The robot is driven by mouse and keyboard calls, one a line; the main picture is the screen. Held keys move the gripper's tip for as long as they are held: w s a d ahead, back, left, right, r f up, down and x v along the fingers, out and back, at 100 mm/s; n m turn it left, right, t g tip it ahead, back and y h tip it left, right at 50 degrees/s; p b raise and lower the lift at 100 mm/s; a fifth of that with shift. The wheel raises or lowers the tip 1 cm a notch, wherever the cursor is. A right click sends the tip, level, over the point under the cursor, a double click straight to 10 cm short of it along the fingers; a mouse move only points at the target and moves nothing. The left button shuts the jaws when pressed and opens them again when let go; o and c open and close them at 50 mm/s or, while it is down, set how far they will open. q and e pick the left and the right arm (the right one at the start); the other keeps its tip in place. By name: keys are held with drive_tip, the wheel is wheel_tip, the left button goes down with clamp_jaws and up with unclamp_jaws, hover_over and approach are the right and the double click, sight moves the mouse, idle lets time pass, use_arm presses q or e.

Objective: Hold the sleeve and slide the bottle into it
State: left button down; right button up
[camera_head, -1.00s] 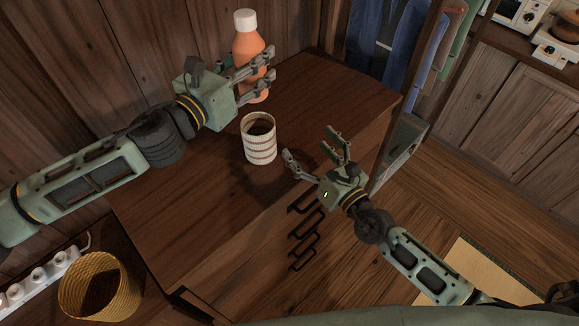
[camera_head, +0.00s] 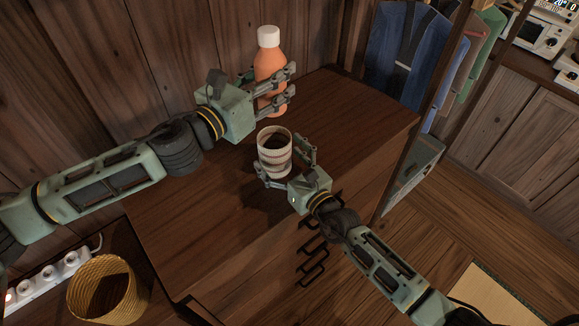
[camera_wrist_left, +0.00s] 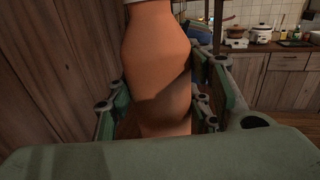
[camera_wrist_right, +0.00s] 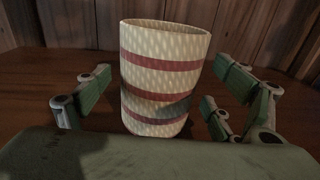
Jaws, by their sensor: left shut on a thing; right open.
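The orange bottle with a white cap (camera_head: 268,62) stands upright at the back of the wooden cabinet top. My left gripper (camera_head: 284,88) is shut on it; the left wrist view shows the orange body (camera_wrist_left: 157,65) between the fingers. The sleeve (camera_head: 274,157), cream with red bands and open at the top, stands upright on the cabinet in front of the bottle. My right gripper (camera_head: 284,166) is open with its fingers on either side of the sleeve. In the right wrist view the sleeve (camera_wrist_right: 162,80) sits between the fingers, with gaps visible on both sides.
The cabinet top (camera_head: 355,112) is clear to the right of the sleeve. Black handles (camera_head: 312,258) stick out from its front. A woven basket (camera_head: 108,290) and a power strip (camera_head: 42,281) are at lower left. Clothes (camera_head: 405,50) hang at the back right.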

drive_tip(key=shift+x, duration=0.85)
drive_tip(key=c, duration=1.3)
